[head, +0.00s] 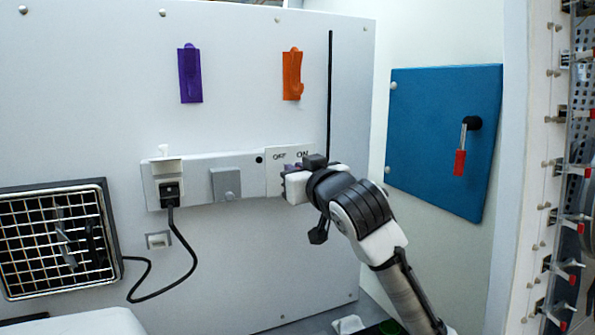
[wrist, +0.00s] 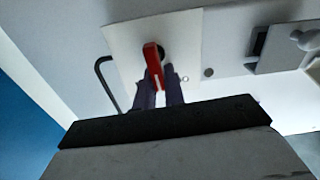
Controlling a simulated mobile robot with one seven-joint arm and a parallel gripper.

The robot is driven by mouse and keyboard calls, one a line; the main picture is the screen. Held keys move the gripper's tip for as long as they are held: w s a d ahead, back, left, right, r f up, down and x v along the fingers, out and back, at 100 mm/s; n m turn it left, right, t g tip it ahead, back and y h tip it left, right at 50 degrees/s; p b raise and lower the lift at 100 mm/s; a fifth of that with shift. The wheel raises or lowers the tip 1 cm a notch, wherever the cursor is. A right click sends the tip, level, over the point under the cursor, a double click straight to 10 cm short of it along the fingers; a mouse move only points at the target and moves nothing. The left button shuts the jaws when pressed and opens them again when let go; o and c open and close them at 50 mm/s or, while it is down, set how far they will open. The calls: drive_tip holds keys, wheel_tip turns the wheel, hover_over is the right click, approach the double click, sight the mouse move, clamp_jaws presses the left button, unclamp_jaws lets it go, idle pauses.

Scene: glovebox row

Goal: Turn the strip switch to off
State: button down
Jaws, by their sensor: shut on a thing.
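The strip (head: 210,175) runs along the grey wall, and its right end carries a white plate (head: 278,160) marked OFF on the left and ON on the right. In the wrist view, the switch's red lever (wrist: 153,62) stands out from a dark hub on the white plate (wrist: 125,45). My gripper (head: 288,182) is at the plate below the labels and hides the lever in the head view. In the wrist view, the fingers of my gripper (wrist: 159,85) are shut on the red lever, one on each side. I cannot tell which label the lever points to.
A black plug (head: 170,191) sits in the strip's left outlet, with its cable running to a grilled unit (head: 55,235). A grey cover (head: 226,183) is mid-strip. Purple (head: 190,75) and orange (head: 292,75) pieces hang above. A blue panel (head: 435,130) with a red-handled lever is right.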

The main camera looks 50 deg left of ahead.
drive_tip(key=shift+m, duration=0.4)
drive_tip(key=c, duration=1.5)
unclamp_jaws()
drive_tip(key=shift+d, duration=0.1)
drive_tip(key=b+v, duration=0.4)
drive_tip(key=v, duration=0.9)
drive_tip(key=shift+s+d+b, duration=0.1)
drive_tip(key=shift+d+b, duration=0.25)
drive_tip(key=shift+b, duration=0.05)
